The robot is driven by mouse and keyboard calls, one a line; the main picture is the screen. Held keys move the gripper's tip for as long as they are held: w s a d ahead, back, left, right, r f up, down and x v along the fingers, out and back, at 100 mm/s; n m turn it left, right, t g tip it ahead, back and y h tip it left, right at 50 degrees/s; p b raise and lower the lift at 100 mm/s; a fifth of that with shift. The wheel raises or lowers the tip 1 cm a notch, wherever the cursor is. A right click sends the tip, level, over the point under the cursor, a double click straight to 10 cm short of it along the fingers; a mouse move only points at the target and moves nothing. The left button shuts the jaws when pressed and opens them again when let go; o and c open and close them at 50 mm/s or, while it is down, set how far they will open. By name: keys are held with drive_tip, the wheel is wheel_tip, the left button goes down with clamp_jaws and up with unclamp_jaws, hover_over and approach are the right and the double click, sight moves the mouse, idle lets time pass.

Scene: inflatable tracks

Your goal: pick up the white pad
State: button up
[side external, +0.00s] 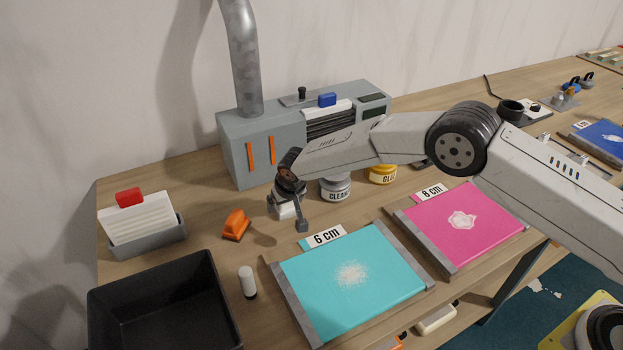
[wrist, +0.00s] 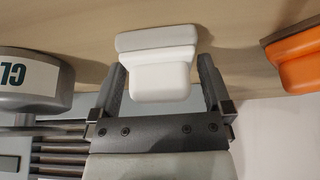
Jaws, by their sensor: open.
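The white pad (wrist: 158,78), a white block with a light grey strip along one side, sits on the wooden table. In the wrist view it lies between the two dark fingers of my gripper (wrist: 164,75), which is open, with a visible gap at the right finger. In the side view the white pad (side external: 284,210) is partly hidden behind my gripper (side external: 290,212), which points down over it in front of the grey machine. I cannot tell whether either finger touches it.
A grey CLEAN jar (side external: 335,187) stands close at the right, with a yellow GLUE jar (side external: 383,174) beyond. An orange tool (side external: 236,225) lies to the left. The grey machine (side external: 262,148) stands behind. Teal (side external: 385,270) and pink (side external: 490,235) sheets lie in front.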

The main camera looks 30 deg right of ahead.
idle(0.4)
drive_tip(key=c, duration=1)
drive_tip(key=shift+r, duration=0.15)
drive_tip(key=shift+r, duration=1.25)
drive_tip(key=shift+s+r, duration=0.1)
drive_tip(key=shift+r, duration=0.25)
drive_tip(key=s+d+r, duration=0.4)
drive_tip(key=s+r, duration=0.5)
drive_tip(key=s, duration=0.4)
drive_tip(key=shift+r, duration=0.3)
